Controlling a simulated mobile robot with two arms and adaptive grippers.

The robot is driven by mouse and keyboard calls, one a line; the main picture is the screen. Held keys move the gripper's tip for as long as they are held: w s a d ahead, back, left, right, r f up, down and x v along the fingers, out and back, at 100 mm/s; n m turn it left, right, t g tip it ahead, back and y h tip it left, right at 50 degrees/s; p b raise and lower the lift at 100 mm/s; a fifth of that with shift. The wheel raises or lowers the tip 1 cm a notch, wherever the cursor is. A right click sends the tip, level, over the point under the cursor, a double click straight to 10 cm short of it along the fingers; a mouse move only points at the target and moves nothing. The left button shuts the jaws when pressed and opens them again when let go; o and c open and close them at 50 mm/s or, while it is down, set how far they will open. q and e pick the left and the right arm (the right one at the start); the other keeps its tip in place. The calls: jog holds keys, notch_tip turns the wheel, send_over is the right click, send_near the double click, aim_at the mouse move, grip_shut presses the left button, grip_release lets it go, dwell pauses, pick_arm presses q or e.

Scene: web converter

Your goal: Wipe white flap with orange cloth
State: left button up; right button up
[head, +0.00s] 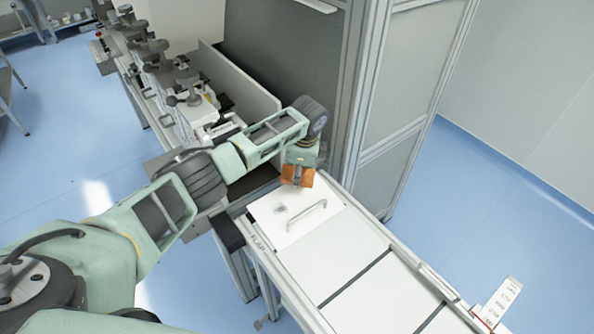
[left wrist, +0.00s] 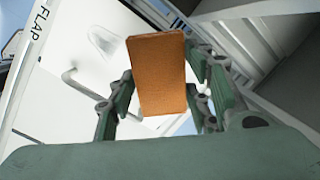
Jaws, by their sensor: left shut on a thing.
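The orange cloth (head: 297,176) is a small block-like piece held in my left gripper (head: 298,180). In the left wrist view the cloth (left wrist: 158,74) sits between the two green fingers of the left gripper (left wrist: 160,85), which is shut on it. The white flap (head: 268,214) lies below and in front of the gripper, with a metal handle (head: 307,215) and the word FLAP along its edge. The gripper is over the flap's far edge; I cannot tell whether the cloth touches it. The flap (left wrist: 70,110) also shows in the left wrist view. My right gripper is not in view.
White panels (head: 365,290) continue from the flap toward the lower right. A tall grey cabinet (head: 410,90) stands right behind the gripper. A machine row with several grey clamps (head: 185,95) is at upper left. Blue floor is open on both sides.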

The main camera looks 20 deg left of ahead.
pick_arm(q)
jog(key=shift+s+d+r+p, duration=0.1)
jog(key=shift+r+p, duration=0.1)
jog(key=shift+r, duration=0.55)
jog(key=shift+s+d+r+p, duration=0.1)
jog(key=shift+r+p, duration=0.1)
jog(key=shift+r, duration=0.5)
jog(key=shift+w, duration=0.1)
